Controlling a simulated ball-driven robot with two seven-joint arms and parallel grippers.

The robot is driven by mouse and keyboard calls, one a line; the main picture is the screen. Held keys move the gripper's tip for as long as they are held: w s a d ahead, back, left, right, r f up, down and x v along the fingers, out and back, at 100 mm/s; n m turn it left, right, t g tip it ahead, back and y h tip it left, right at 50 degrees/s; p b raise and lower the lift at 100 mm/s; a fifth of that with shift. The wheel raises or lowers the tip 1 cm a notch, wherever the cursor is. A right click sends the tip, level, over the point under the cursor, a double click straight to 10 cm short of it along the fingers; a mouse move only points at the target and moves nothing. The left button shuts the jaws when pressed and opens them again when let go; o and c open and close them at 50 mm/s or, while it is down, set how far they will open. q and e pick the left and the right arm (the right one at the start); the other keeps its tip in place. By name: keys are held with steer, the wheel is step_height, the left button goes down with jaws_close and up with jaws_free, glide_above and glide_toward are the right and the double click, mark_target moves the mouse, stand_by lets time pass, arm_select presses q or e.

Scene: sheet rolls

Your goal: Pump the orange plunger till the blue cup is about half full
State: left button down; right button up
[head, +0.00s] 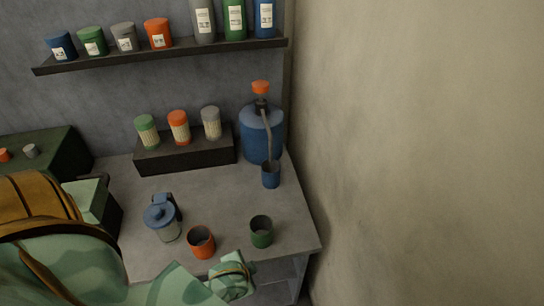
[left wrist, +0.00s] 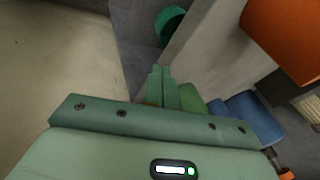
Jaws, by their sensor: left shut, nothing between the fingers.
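The orange plunger (head: 261,87) tops a large blue jug (head: 262,135) at the back right of the counter. A thin spout runs down the jug's front. The blue cup (head: 271,175) stands upright below the spout's end; its fill level cannot be made out. My left gripper (head: 240,262) is low at the counter's front edge, near the orange and green cups and well away from the plunger. In the left wrist view its fingers (left wrist: 162,88) are together and empty. My right gripper is not in view.
An orange cup (head: 201,242), a green cup (head: 261,232) and a blue-lidded pitcher (head: 162,217) stand near the front of the counter (head: 225,195). A dark riser (head: 185,157) holds several jars. A wall (head: 420,150) closes off the right side.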

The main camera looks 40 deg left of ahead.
arm_select(q)
steer(key=w+a+r+t+y+p, duration=0.1)
steer(key=w+a+r, duration=0.1)
steer(key=r, duration=0.7)
steer(key=w+a+r+t+y+p, duration=0.1)
steer(key=w+r, duration=0.2)
steer(key=r, duration=0.5)
steer(key=w+a+r+n+t+y, duration=0.1)
steer(key=w+a+r+n, duration=0.3)
steer(key=w, duration=0.6)
steer(key=w+a+r+n+t+y, duration=0.1)
steer(key=w+a+r+n+y, duration=0.2)
steer(key=w+r, duration=0.6)
steer(key=w+a+r+n+t+y+p, duration=0.1)
steer(key=w+a+r+n+y, duration=0.1)
steer(key=w+a+r+n, duration=0.5)
steer(key=w+n, duration=0.1)
steer(key=w, duration=0.3)
steer(key=shift+w+r+n+y, duration=0.2)
steer(key=shift+w+n+y, duration=0.05)
steer(key=shift+n+y, duration=0.05)
steer(key=shift+d, duration=0.1)
